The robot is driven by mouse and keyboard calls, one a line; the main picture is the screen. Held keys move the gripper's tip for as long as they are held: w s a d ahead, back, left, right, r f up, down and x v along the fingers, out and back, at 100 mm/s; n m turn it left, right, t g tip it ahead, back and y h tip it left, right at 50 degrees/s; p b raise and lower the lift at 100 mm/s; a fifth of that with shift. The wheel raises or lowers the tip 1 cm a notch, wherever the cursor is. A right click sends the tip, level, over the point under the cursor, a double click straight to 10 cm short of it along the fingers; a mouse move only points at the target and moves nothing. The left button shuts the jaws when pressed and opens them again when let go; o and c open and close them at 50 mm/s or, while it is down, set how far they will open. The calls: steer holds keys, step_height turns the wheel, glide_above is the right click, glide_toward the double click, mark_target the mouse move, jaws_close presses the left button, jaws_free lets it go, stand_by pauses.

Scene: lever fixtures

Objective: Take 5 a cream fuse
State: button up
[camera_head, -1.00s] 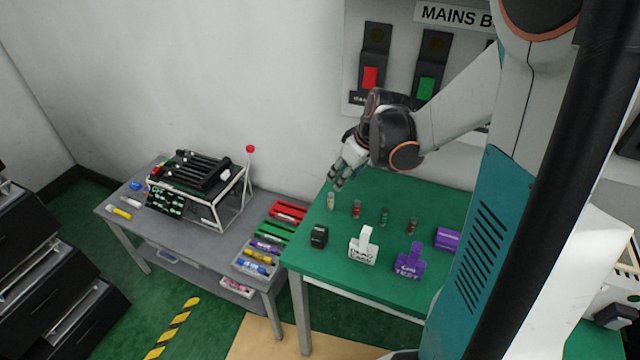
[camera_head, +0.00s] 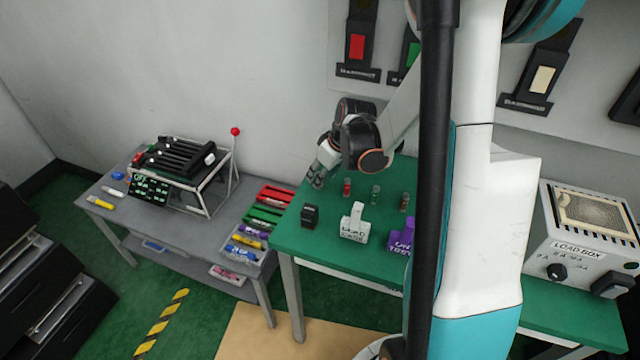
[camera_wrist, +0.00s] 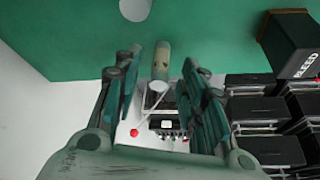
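A pale, cream-coloured fuse (camera_wrist: 161,62) shows between my two fingertips in the wrist view, with gaps on both sides. My gripper (camera_wrist: 160,66) is open around it. In the head view my gripper (camera_head: 317,176) is low over the back left of the green table (camera_head: 330,264), and the cream fuse is hidden behind it. A red fuse (camera_head: 347,187), a green fuse (camera_head: 375,194) and a brown fuse (camera_head: 404,202) stand in a row to the right of my gripper.
A black block (camera_head: 310,216), a white labelled block (camera_head: 355,224) and a purple block (camera_head: 400,240) stand in front of the fuses. A grey bench (camera_head: 215,240) with a rack and coloured trays is at left. A load box (camera_head: 585,245) is at right.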

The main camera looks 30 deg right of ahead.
steer(key=x, duration=0.2)
steer(key=shift+w+f, duration=0.15)
steer(key=shift+f, duration=0.1)
steer(key=shift+r, duration=0.1)
steer(key=shift+c, duration=0.6)
jaws_close()
steer(key=shift+r, duration=0.1)
